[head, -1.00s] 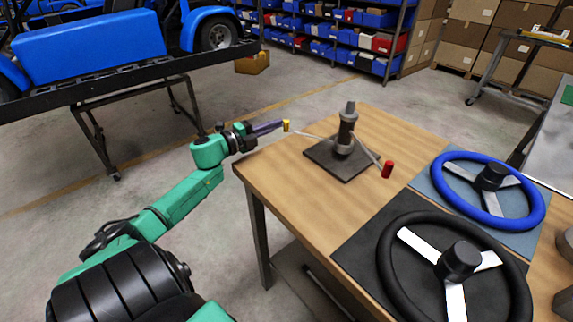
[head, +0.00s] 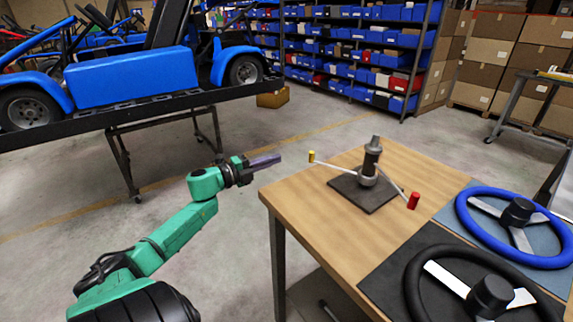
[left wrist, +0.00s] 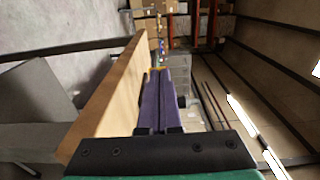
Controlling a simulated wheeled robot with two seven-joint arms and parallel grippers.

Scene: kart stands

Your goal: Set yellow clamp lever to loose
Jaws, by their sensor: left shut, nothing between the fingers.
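The clamp stand (head: 372,160) is a dark upright post on a square dark plate (head: 362,194) on the wooden table. Its yellow clamp lever (head: 311,156) is a thin pale rod that points left from the post and ends in a yellow knob. A second rod with a red knob (head: 413,201) points to the front right. My left gripper (head: 279,159) is shut and empty, left of the yellow knob with a small gap in the head view. Its purple fingers (left wrist: 158,75) lie together in the left wrist view. My right gripper is not in view.
The wooden table (head: 320,220) carries a black steering wheel (head: 425,262) and a blue steering wheel (head: 545,255) on mats, right of the stand. A blue kart (head: 130,75) rests on a rack at the back left. Floor around my left arm is clear.

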